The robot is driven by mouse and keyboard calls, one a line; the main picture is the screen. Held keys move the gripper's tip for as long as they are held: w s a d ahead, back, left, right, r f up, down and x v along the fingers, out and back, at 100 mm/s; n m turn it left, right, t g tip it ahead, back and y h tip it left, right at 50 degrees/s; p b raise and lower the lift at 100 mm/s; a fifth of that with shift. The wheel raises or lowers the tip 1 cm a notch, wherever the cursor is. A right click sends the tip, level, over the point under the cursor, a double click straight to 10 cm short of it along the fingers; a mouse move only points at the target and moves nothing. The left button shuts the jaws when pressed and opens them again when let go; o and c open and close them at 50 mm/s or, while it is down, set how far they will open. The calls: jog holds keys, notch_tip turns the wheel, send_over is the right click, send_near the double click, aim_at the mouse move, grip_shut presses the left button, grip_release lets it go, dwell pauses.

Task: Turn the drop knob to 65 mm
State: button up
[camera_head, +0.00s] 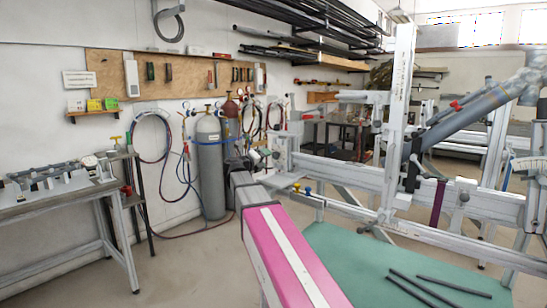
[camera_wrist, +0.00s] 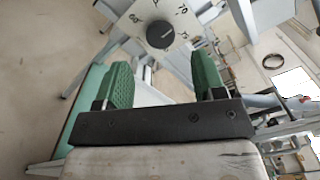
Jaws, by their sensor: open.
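The drop knob (camera_wrist: 160,34) is a round black knob on a pale dial plate (camera_wrist: 140,17) at the top of the wrist view. The plate carries printed marks; 70 and what looks like 80 can be read, others are cut off or too small. A faint light line shows on the knob, but I cannot tell its exact setting. My gripper (camera_wrist: 163,66) is open, with a green pad on each side. The knob appears between and beyond the pads, with a visible gap on both sides. In the head view I cannot make out the knob clearly.
In the head view, the pale jig frame (camera_head: 397,130) holds a blue-grey tube (camera_head: 478,108). Dark rods (camera_head: 440,286) lie on a green surface (camera_head: 345,262). Gas cylinders (camera_head: 210,165) stand by the wall. A workbench (camera_head: 60,205) stands at left.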

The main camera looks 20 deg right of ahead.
aim_at(274, 155)
jog(key=x, duration=0.7)
jog(key=shift+w, duration=0.1)
jog(key=c, duration=0.9)
